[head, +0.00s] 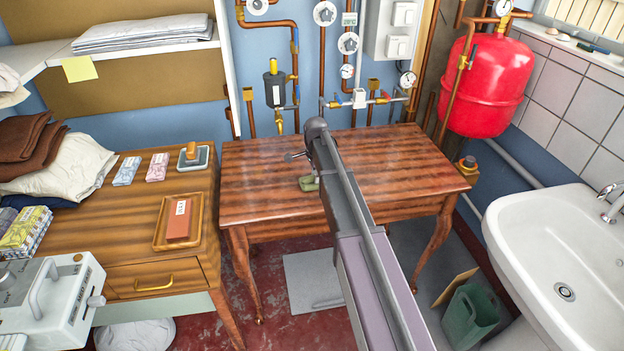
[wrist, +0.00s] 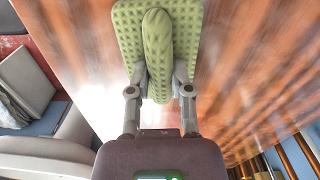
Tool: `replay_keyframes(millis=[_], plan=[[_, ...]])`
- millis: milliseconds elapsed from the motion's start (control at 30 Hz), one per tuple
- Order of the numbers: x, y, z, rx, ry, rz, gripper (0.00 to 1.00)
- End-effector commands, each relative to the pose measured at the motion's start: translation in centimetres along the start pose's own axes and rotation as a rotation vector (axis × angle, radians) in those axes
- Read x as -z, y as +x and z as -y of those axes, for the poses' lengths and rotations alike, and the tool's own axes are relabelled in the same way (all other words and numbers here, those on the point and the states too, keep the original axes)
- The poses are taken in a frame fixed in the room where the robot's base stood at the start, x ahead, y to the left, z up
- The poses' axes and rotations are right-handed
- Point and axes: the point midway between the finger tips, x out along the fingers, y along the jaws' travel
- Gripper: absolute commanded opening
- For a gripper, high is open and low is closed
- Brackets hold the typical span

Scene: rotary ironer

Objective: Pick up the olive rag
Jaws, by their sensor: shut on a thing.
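The olive rag (head: 308,183) shows as a small green patch at the wooden table, beside my arm in the head view, which hides part of it. In the wrist view the olive rag (wrist: 127,35) is a green, dimpled cloth with a raised fold in its middle. My gripper (wrist: 160,76) has one finger on each side of that fold and is shut on it. I cannot tell whether the rag touches the tabletop or hangs just above it. In the head view my gripper is mostly hidden behind my arm.
The wooden table (head: 262,190) is otherwise bare. To its left a desk (head: 120,235) carries a tray with a reddish-brown block (head: 179,220), small packets and folded cloths. A white sink (head: 545,235) stands at right. Pipes, gauges and a red tank (head: 487,85) line the back wall.

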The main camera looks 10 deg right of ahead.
Motion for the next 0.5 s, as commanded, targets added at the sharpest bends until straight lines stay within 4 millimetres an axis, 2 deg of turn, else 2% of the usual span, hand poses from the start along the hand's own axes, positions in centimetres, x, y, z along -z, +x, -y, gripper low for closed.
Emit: replay_keyframes(millis=[267,500], plan=[[0.0,-0.9,0.0,0.000,0.000,0.000,0.00],[0.0,-2.8,0.0,0.000,-0.001,0.000,0.00]])
